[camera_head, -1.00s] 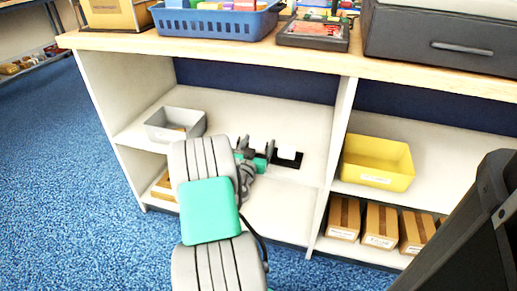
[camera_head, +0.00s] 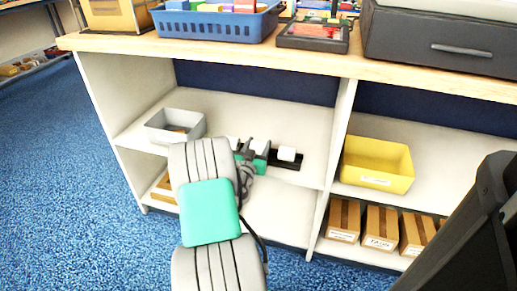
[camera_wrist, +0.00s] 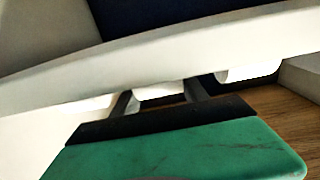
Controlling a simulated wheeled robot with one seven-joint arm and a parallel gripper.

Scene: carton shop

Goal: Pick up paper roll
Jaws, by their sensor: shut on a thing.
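Several white paper rolls stand in a row on a black holder on the upper shelf of the open cabinet. One roll (camera_head: 287,154) stands clear at the right end of the row; it also shows in the wrist view (camera_wrist: 252,72). My gripper (camera_head: 258,146) reaches into the shelf at the row. In the wrist view my two dark fingers (camera_wrist: 160,92) are shut on the middle paper roll (camera_wrist: 158,91), one on each side. My wrist and fingers hide most of that roll in the head view. I cannot tell whether it is lifted.
A grey bin (camera_head: 175,125) stands left of the row, and a yellow bin (camera_head: 378,165) is in the right-hand compartment past a white divider (camera_head: 334,140). Brown cartons (camera_head: 380,225) sit below. The wooden worktop (camera_head: 230,47) overhangs the shelf.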

